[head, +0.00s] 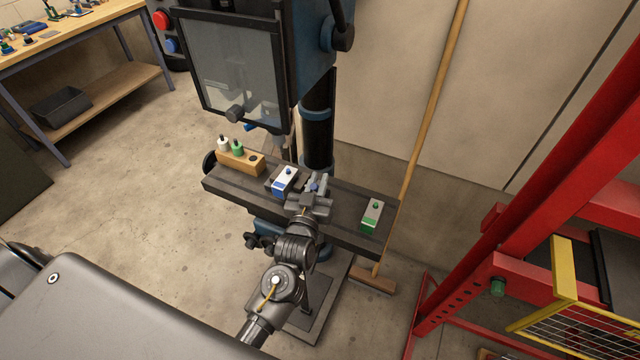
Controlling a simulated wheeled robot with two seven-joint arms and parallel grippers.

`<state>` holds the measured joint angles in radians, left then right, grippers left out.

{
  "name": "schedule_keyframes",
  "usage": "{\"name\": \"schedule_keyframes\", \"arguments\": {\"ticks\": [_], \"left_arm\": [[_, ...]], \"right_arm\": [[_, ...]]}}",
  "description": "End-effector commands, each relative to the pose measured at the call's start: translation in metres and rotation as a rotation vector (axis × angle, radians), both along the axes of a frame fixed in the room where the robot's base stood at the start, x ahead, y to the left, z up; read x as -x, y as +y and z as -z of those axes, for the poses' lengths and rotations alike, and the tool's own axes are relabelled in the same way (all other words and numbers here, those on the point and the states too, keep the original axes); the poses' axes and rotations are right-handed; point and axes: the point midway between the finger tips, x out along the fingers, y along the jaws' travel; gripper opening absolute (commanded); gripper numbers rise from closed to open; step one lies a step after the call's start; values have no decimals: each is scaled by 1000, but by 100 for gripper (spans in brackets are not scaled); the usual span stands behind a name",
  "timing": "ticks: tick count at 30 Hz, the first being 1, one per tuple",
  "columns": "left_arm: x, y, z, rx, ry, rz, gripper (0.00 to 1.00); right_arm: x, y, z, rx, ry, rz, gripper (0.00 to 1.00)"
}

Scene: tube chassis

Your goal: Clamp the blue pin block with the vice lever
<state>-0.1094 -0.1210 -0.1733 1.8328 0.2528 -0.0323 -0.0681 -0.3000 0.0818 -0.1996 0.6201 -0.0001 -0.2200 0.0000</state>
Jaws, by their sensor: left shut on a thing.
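The blue pin block (286,181), white on top with a blue front face and a blue pin, sits upright at the left part of the grey vice (271,181) on the drill press table. My left gripper (314,186) reaches in from the bottom over the right part of the vice, just right of the block. It is shut on what appears to be the vice lever, which the fingers mostly hide. Whether the jaw touches the block is too small to tell. My right gripper is not in view.
The dark drill press table (335,222) also carries a wooden holder (240,162) with small bottles at left and a green-and-white block (371,216) at right. The drill guard (235,70) hangs above. A broom (418,130) leans behind; a red frame (540,170) stands right.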

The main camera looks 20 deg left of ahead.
Motion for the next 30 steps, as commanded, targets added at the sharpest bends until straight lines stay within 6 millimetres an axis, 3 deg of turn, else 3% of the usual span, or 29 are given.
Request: {"name": "schedule_keyframes", "arguments": {"ticks": [1,15,22,30], "left_arm": [[3,0,11,1,-33,1,0],[30,2,31,24,-370,1,0],[36,2,35,31,-472,0,0],[38,2,34,33,-516,0,0]], "right_arm": [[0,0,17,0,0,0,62],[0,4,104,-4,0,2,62],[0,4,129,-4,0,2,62],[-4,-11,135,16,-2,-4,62]]}}
